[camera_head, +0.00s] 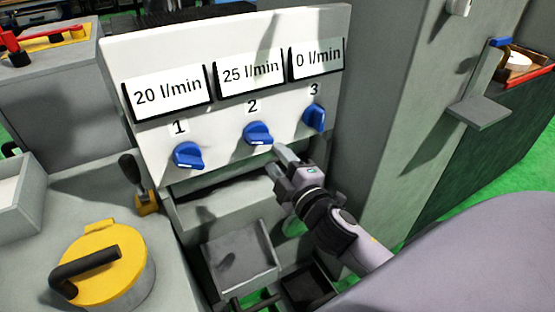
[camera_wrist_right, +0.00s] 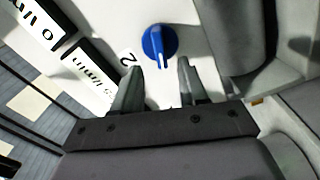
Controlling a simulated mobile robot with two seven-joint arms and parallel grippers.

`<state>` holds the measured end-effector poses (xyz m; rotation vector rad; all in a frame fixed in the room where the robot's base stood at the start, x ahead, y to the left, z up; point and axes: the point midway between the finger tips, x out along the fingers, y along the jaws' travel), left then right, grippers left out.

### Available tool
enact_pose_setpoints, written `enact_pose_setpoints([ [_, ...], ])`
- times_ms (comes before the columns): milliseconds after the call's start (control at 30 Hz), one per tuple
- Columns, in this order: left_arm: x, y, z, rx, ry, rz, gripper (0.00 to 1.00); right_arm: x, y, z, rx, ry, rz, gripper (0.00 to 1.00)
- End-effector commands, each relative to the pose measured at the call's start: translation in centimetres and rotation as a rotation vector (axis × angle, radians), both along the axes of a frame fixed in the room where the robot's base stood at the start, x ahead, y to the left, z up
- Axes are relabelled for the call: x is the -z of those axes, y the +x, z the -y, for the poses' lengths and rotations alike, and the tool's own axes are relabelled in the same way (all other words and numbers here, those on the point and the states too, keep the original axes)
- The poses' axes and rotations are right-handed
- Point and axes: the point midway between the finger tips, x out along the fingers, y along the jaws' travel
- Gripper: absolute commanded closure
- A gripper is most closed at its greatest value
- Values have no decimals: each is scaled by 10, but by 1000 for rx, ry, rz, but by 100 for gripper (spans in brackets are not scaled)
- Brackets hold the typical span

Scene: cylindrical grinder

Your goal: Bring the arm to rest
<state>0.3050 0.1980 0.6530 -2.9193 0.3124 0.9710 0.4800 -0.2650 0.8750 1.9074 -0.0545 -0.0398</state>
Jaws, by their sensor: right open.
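My right gripper (camera_head: 281,160) is open and empty, in front of the white panel (camera_head: 222,118), just below and right of blue knob 2 (camera_head: 258,134). In the right wrist view its two fingers (camera_wrist_right: 157,80) stand apart with a blue knob (camera_wrist_right: 159,43) ahead of them, near the label 2. The fingers look apart from the knob. Blue knob 1 (camera_head: 188,156) is to the left and blue knob 3 (camera_head: 314,117) to the right. The displays read 20 l/min, 25 l/min and 0 l/min. My left gripper is not in view.
A yellow-lidded container (camera_head: 112,262) with a black handle stands at lower left. A grey tray (camera_head: 240,258) lies below the panel. A grey column (camera_head: 385,130) rises right of my right arm. A small grey shelf (camera_head: 479,112) sticks out further right.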

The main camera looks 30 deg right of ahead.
Motion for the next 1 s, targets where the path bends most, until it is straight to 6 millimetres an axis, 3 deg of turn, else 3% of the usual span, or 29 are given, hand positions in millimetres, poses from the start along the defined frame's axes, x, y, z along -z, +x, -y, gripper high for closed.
enact_pose_setpoints([
  [333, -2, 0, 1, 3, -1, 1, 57, 2, -1, -1, -2, 13, -10, 57],
  [467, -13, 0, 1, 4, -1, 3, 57, 24, -13, -6, -15, 127, -89, 57],
  [567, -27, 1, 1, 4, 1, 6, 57, 56, -36, -16, -21, 305, -209, 57],
  [800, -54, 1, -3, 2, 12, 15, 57, 128, -119, -44, 55, 813, -494, 57],
  [1000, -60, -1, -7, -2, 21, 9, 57, 155, -168, -59, 144, 1078, -612, 57],
])
